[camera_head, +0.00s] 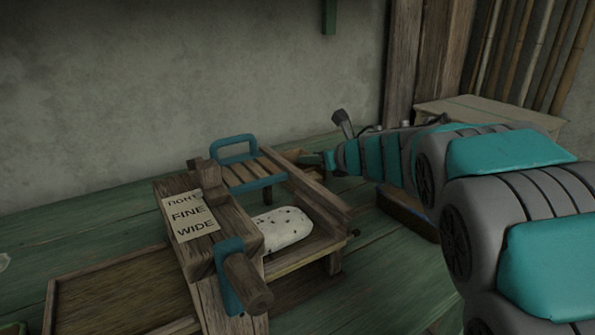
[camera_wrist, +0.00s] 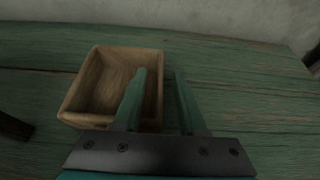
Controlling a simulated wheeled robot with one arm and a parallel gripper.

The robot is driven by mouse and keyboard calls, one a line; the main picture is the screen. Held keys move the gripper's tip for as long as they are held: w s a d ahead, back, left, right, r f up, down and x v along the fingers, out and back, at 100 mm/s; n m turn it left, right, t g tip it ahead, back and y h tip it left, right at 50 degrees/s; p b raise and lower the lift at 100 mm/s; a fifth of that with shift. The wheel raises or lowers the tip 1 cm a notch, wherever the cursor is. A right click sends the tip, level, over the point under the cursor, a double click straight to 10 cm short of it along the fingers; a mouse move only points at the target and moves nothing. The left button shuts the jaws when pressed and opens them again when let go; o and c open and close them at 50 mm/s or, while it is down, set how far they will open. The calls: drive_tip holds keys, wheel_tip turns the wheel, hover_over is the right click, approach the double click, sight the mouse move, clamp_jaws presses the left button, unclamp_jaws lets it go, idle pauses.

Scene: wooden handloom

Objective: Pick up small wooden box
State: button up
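The small wooden box (camera_wrist: 98,82) is a light brown, open-topped, empty box on the green table in the wrist view, left of centre. My gripper (camera_wrist: 160,72) is open with nothing held between its fingers. Its left finger overlaps the box's right part in the picture, and its right finger is outside the box to the right. The box's right wall shows between the fingers; I cannot tell whether they touch it. In the head view my gripper (camera_head: 318,160) is behind the loom, and the box there is mostly hidden or not clearly told apart.
The wooden loom (camera_head: 210,235) with teal handles and a paper label stands in front of my gripper. A white speckled piece (camera_head: 283,229) lies in it. A shallow wooden tray (camera_head: 110,300) is at lower left. Table right of the box is clear; a wall (camera_wrist: 240,20) stands behind.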

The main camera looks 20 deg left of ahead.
clamp_jaws()
idle(1.2)
